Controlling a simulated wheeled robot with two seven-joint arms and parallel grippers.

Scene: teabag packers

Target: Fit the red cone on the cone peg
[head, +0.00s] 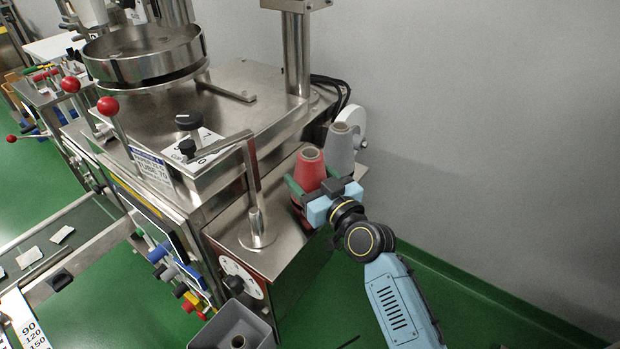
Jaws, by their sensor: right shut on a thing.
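The red cone (311,170) stands upright at the right end of the machine's steel side shelf, narrow end up. My right gripper (318,188) is shut on the red cone, and its fingers and body hide the cone's lower part. I cannot tell whether the cone's base touches the shelf. A short metal peg on a round base (257,231) stands on the shelf to the left of the cone, apart from it; it looks like the cone peg. My left gripper is not in view.
A grey cone (341,147) stands right behind the red one, near a white disc (353,122). A bent metal arm (250,165) rises beside the peg. A grey bin (233,328) is below in front. The wall is close on the right.

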